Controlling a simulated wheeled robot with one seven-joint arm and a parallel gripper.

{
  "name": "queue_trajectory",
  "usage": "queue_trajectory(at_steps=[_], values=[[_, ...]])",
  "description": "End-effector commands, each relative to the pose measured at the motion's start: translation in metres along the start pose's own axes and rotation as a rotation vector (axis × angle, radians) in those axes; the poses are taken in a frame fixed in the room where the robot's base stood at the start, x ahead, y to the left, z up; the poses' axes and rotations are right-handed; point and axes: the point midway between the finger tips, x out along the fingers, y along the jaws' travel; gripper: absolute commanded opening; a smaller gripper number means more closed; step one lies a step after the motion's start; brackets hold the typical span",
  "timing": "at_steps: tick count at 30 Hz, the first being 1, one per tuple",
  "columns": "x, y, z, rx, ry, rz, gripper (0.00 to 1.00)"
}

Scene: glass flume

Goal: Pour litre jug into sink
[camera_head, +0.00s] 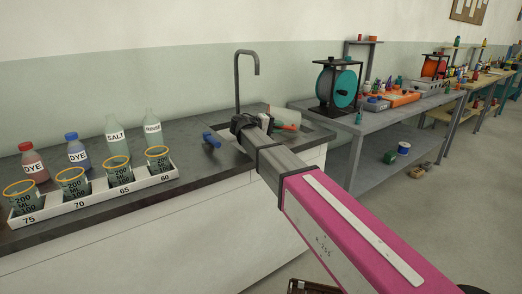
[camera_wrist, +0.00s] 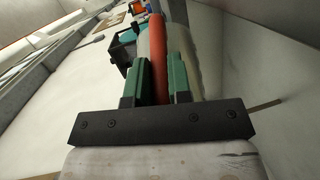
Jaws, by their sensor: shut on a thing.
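My gripper (camera_wrist: 160,82) is shut on the orange-red handle of the litre jug (camera_wrist: 158,45), with a green pad on each side. In the head view the jug's pale, see-through body (camera_head: 284,113) shows behind the end of my arm, over the sink end of the counter. It looks tilted, but its spout and contents cannot be made out. The sink's dark edge (camera_head: 314,138) shows right of my arm; most of the basin is hidden. The grey tap (camera_head: 238,80) rises behind my gripper.
A blue fitting (camera_head: 211,139) is on the counter left of my gripper. A white rack (camera_head: 100,194) of several labelled beakers and several bottles (camera_head: 115,135) stand further left. A grey bench (camera_head: 400,112) with reels and tools is on the right. Counter between rack and fitting is clear.

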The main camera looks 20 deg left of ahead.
Motion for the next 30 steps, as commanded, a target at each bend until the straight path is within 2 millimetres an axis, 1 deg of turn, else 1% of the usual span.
queue_trajectory(at_steps=[19,30], values=[[-0.0033,-0.0037,-0.0014,-0.011,0.0,0.032,0.0],[-0.0044,-0.0023,-0.0019,-0.018,0.0,0.049,0.0]])
